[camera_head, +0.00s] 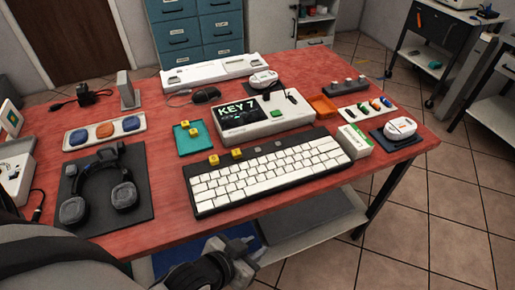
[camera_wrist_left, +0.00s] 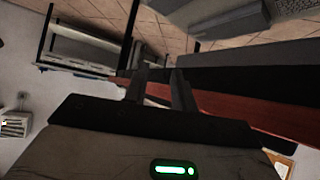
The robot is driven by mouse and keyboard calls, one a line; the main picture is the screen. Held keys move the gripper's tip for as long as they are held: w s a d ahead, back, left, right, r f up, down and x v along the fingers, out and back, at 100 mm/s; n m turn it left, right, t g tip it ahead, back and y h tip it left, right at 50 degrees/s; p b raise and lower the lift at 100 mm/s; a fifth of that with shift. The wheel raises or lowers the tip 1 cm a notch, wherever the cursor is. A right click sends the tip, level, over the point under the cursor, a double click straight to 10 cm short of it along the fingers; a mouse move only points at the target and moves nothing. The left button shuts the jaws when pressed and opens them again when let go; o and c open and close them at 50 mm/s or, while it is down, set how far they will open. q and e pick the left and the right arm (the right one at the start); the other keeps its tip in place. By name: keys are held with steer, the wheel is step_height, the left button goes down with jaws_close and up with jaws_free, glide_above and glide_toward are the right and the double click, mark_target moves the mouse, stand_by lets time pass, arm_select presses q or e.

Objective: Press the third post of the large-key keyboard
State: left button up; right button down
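The large-key keyboard (camera_head: 262,178) is black with white keys and lies along the table's front edge. My left gripper (camera_head: 238,250) is in front of and below the table edge, apart from the keyboard. In the left wrist view its two dark fingers (camera_wrist_left: 160,90) stand apart with nothing between them. My right gripper is in neither view.
A teal tray (camera_head: 187,147) with yellow caps lies behind the keyboard's left end. A display unit reading KEY 7 (camera_head: 250,118) stands behind. Headphones (camera_head: 95,200) on a dark mat lie left. A white-green box (camera_head: 354,141) stands at the keyboard's right end.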

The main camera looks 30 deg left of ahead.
arm_select(q)
jaws_close()
stand_by(1.4)
